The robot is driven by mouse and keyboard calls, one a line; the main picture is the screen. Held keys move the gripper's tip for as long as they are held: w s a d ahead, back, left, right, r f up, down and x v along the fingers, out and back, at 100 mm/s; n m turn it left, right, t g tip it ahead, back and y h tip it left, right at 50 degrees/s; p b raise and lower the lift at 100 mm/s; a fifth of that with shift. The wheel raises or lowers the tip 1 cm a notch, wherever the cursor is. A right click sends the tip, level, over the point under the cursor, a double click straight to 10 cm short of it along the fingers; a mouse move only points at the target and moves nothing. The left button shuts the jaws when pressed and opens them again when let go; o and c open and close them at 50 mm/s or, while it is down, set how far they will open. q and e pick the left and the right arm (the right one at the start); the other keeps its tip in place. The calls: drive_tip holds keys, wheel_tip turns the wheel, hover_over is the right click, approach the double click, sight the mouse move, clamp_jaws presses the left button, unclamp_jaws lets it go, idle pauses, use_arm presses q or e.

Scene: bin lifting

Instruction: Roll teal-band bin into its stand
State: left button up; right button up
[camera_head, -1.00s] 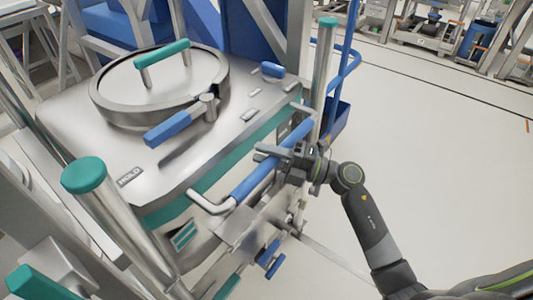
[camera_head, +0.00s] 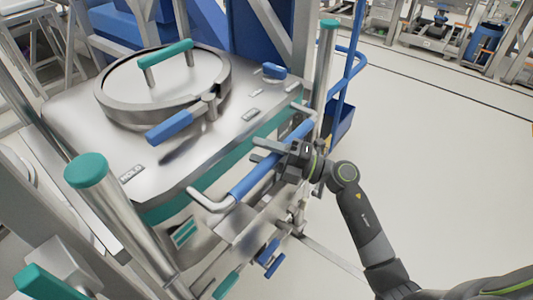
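The teal-band bin (camera_head: 75,110) is a metal box with a round lid and a teal band (camera_head: 230,172) below its top edge. A blue bar handle (camera_head: 250,183) on metal brackets runs along its near right side. My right gripper (camera_head: 260,149) is at this handle, its two fingers apart and pointing left across the bar. The gripper hides part of the bar, so I cannot tell whether the fingers touch it. Metal posts with teal caps, one near (camera_head: 86,170) and one farther (camera_head: 329,25), stand beside the bin. Which structure is the stand is unclear. My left gripper is not in view.
A blue tubular frame (camera_head: 348,75) stands behind the far post. Small blue and teal levers (camera_head: 270,252) sit low on the near right side. The pale floor (camera_head: 440,160) to the right is clear. Racks and a blue drum (camera_head: 485,42) stand at the back.

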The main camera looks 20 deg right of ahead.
drive_tip(key=shift+s+d+f, duration=0.1)
drive_tip(key=shift+d, duration=0.05)
drive_tip(key=b+v, duration=0.4)
drive_tip(key=v, duration=1.3)
drive_tip(key=shift+d, duration=0.1)
